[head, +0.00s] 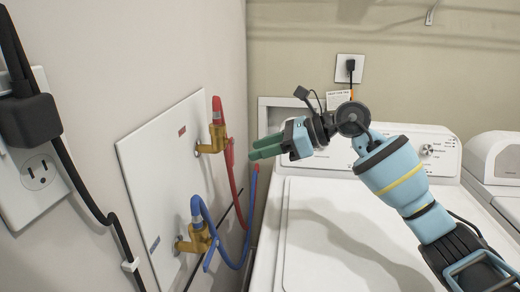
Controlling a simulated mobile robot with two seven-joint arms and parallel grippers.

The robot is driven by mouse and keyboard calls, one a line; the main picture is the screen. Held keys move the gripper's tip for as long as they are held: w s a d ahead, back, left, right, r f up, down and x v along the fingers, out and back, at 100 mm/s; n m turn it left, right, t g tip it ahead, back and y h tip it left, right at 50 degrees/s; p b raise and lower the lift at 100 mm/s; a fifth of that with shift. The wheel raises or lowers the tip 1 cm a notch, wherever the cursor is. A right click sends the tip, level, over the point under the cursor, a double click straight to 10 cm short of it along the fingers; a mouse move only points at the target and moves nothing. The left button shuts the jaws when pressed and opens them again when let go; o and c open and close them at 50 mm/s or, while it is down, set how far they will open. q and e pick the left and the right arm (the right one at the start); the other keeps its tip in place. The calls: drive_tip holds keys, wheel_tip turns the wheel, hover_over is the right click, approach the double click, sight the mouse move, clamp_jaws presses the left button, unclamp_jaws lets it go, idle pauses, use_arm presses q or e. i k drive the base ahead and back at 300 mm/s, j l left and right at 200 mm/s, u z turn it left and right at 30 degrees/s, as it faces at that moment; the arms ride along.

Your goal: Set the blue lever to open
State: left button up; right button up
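A brass valve (197,240) is mounted low on the white wall panel (150,160) at the left. Its short blue lever (196,207) points upward from the valve. A blue hose (222,255) runs close beside it and partly overlaps it. My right gripper (266,147) is up and to the right of the blue lever, clear of it, with its green fingers pointing left. The two fingers show close together, and I cannot tell whether they are open or shut. Nothing shows between them. My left gripper is not in view.
An upper brass valve (212,142) with an upright red lever (217,110) and red hose (232,175) sits above the blue one. A power outlet (38,172) with a plugged-in cord is at far left. A white washer (345,235) stands below my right arm.

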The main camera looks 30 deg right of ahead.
sight(216, 243)
drive_tip(key=k+l, duration=0.15)
drive_tip(key=k, duration=0.35)
drive_tip(key=k+l, duration=0.15)
drive_tip(key=k, duration=0.35)
